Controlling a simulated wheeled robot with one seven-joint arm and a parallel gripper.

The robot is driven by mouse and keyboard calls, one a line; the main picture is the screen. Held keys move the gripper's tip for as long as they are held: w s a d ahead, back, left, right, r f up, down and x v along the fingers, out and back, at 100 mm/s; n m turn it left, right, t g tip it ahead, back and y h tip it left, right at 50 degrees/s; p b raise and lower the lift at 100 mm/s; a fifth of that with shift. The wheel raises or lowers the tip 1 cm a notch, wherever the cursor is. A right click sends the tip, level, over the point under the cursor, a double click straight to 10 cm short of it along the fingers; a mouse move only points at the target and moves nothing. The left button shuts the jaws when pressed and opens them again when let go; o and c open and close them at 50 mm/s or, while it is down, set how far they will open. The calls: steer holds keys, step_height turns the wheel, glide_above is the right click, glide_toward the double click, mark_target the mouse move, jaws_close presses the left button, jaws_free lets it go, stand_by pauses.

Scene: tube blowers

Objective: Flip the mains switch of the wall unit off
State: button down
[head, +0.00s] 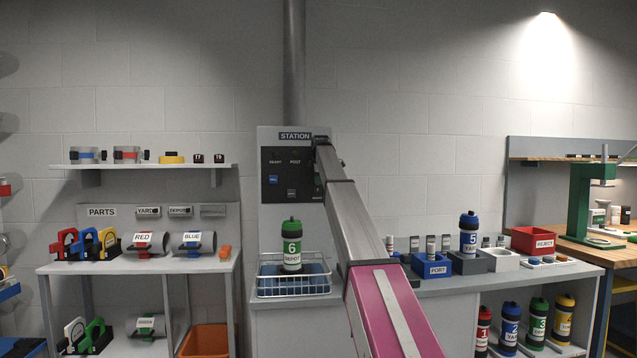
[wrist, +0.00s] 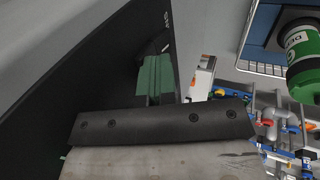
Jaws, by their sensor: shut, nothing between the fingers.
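The wall unit (head: 285,142), marked STATION, stands upright against the wall. Its black panel (head: 274,168) carries READY and POST labels and a blue and a grey button; it also fills the left of the wrist view (wrist: 75,80). My gripper (head: 319,178) is at the panel's right edge, partly hidden by my arm. In the wrist view its green fingers (wrist: 153,68) are shut and empty, close to the panel face. A small dark part (wrist: 160,42) shows just beyond the fingertips, beside partly readable lettering. I cannot tell whether it is the mains switch, its position, or whether the fingers touch it.
A green-capped tube carrier (head: 291,246) marked 6 DEPOT stands in a wire basket (head: 295,291) below the unit. The bench to the right holds a blue PORT box (head: 432,266), carrier 5 (head: 468,236) and a red REJECT bin (head: 533,240). Parts shelves (head: 150,265) stand left.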

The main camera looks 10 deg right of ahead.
steer(key=shift+r, duration=0.7)
